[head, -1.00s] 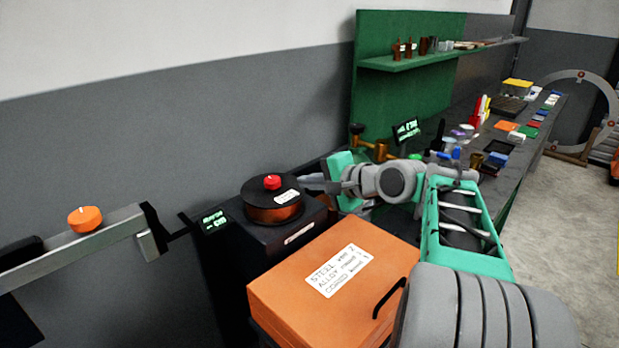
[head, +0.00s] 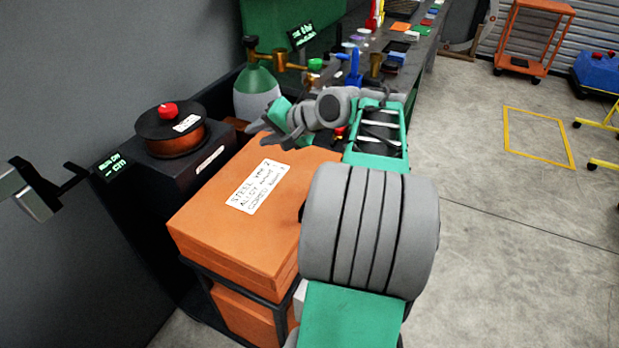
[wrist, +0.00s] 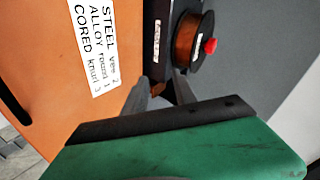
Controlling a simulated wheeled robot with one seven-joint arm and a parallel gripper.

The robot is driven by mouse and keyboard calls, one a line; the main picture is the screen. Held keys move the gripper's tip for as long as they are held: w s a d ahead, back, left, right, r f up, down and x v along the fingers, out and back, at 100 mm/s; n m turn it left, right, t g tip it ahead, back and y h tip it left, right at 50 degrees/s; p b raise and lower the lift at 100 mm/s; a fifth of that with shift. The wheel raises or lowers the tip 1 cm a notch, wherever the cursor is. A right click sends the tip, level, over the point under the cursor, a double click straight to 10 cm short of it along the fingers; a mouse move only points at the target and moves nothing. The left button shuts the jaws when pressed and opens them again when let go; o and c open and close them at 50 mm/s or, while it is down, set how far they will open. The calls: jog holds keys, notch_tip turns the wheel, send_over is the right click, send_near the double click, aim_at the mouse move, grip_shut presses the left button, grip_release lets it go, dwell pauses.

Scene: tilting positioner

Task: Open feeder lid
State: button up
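The orange box (head: 215,215) has a flat orange lid with a white label (head: 258,187) reading STEEL, ALLOY and CORED. Its black handle (head: 302,211) is mostly hidden behind my arm in the head view; a black bar handle (wrist: 12,112) shows at the left of the wrist view. My gripper (head: 259,133) is above the lid's far edge, with nothing between its fingers. In the wrist view its fingers (wrist: 159,90) are apart, pointing toward the gap between the orange lid and the dark spool housing. The lid lies flat and closed.
A copper spool (head: 175,145) with a black top and red knob (head: 168,109) sits on the dark housing behind the box. A green-and-grey gas cylinder (head: 256,92) stands beyond my gripper.

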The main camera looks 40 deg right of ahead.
jog(key=s+d+f+n+g+h, duration=0.1)
jog(key=s+d+n+g, duration=0.3)
jog(key=n, duration=0.7)
jog(key=s+d+f+n+g, duration=0.15)
jog(key=s+n, duration=0.35)
jog(key=n, duration=0.6)
jog(key=s+d+f+n+g+h, duration=0.1)
jog(key=s+d+f+n+g, duration=0.3)
jog(key=n, duration=0.7)
jog(key=shift+t, duration=0.35)
jog(key=a+f, duration=0.1)
jog(key=a+f+b, duration=0.1)
jog(key=f, duration=0.1)
jog(key=a+f+b, duration=0.1)
jog(key=f, duration=0.1)
jog(key=shift+w, duration=0.35)
jog(key=shift+c, duration=0.2)
grip_shut()
